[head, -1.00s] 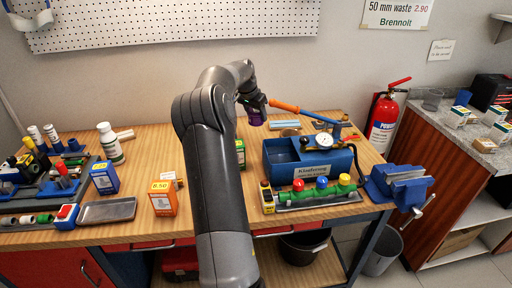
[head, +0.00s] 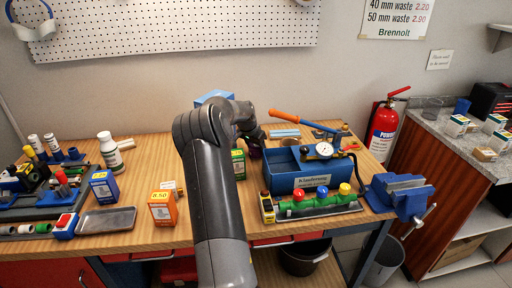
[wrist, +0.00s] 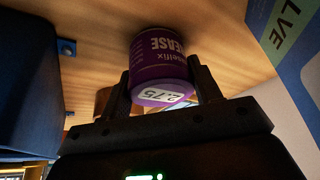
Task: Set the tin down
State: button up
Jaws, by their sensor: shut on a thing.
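The purple grease tin (wrist: 160,55) with a white price label is held between the two fingers of my gripper (wrist: 163,88) in the wrist view. The wooden bench top (wrist: 95,50) is close around the tin; I cannot tell whether the tin touches it. In the head view my gripper (head: 253,140) is low over the bench (head: 215,215), behind the green box and left of the blue pump. Only a small dark purple part of the tin (head: 254,153) shows there; my arm and gripper cover much of the area.
A green box (head: 239,165) stands just in front of my gripper. The blue test pump (head: 312,178) with its gauge and orange-handled lever (head: 290,118) is close on the right. An orange box (head: 162,208) stands at the front left. A blue vise (head: 400,192) is at the right edge.

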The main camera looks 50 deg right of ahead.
jog(key=shift+f, duration=0.15)
jog(key=o, duration=1.1)
jog(key=shift+c, duration=0.2)
